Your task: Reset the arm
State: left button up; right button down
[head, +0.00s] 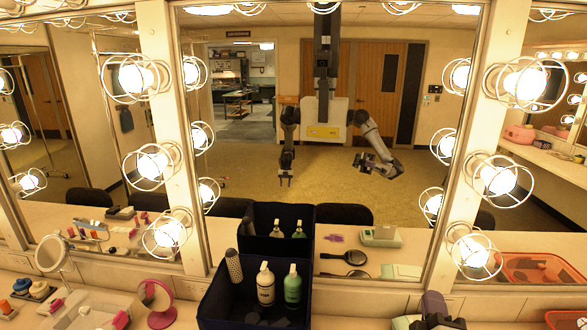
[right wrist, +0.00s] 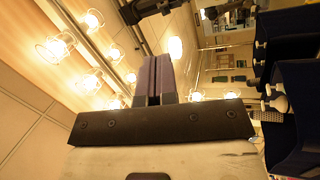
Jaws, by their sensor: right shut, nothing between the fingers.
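My right gripper (head: 433,303) shows at the bottom edge of the head view, over the front of the counter, right of the navy bin. Its purple-grey fingers (right wrist: 152,80) lie together in the right wrist view, with nothing between them. My left gripper is not directly in the head view. The mirror reflects my column and both arms, with the left arm hanging down at left and the right arm bent at right.
A navy bin (head: 213,307) on the counter holds a white bottle (head: 265,286), a green bottle (head: 292,288) and a hairbrush (head: 233,266). Caged bulbs (head: 470,253) jut out along the mirror frames.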

jog(key=s+a+f+m+g+y+p, duration=0.1)
jog(key=s+f+g, duration=0.4)
jog(key=s, duration=0.7)
jog(key=s+a+f+m+g+y+p, duration=0.2)
jog(key=s+f+m+g+p, duration=0.2)
jog(key=s+f, duration=0.6)
jog(key=s+a+f+m+g+y+p, duration=0.2)
jog(key=s+f+m+g, duration=0.3)
jog(key=s, duration=1)
notch_tip(320, 180, down, 3)
jog(key=g+p, duration=0.1)
jog(key=g, duration=0.2)
jog(key=shift+a+m, duration=0.2)
jog(key=shift+m, duration=0.1)
